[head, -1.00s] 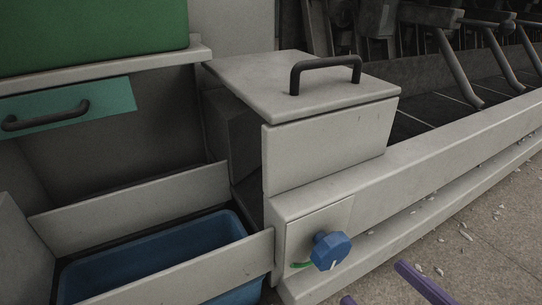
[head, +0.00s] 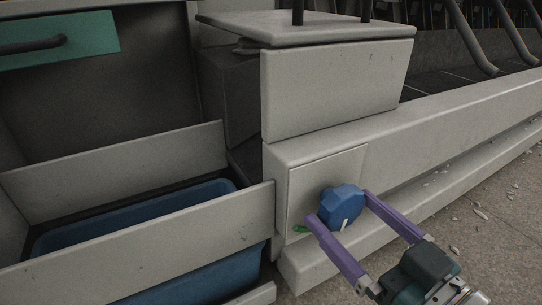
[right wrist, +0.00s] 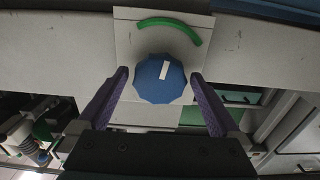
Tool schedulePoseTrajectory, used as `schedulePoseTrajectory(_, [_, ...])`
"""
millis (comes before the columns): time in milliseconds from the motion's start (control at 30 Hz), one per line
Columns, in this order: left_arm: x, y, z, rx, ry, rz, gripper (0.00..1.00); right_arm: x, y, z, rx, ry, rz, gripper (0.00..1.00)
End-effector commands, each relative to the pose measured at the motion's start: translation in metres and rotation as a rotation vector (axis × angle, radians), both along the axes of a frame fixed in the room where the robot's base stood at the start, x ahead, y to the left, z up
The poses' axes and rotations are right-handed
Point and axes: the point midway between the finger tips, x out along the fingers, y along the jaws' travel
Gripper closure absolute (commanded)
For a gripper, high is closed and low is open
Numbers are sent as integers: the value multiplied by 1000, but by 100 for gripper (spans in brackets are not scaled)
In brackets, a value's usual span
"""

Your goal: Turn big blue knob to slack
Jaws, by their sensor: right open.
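The big blue knob (head: 341,206) sits on a pale square plate (head: 300,190) on the machine's low front. It has a white pointer mark on its face. In the right wrist view the knob (right wrist: 161,79) is faceted, and a green arc (right wrist: 170,27) is printed on the plate beside it. My right gripper (head: 337,206) is open, its purple fingers on either side of the knob. In the right wrist view the fingertips (right wrist: 161,77) flank the knob with small gaps; contact is not clear. My left gripper is not in view.
A blue bin (head: 150,240) sits behind a grey panel (head: 150,257) left of the knob. A grey box (head: 335,85) stands above the knob, and a long rail (head: 450,125) runs right. The floor (head: 490,200) at right has scattered white bits.

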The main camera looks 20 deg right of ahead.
Motion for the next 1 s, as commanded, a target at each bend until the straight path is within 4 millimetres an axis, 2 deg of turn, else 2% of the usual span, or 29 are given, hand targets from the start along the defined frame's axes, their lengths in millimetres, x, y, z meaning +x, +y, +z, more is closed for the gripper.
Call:
schedulePoseTrajectory(267, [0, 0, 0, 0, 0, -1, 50, 1, 0, 1, 1, 0, -1, 2])
schedulePoseTrajectory(900, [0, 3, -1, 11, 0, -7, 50, 1, 0, 0, 1, 1, 0, 74])
schedulePoseTrajectory(1000, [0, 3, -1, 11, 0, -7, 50, 1, 0, 0, 0, 1, 0, 77])
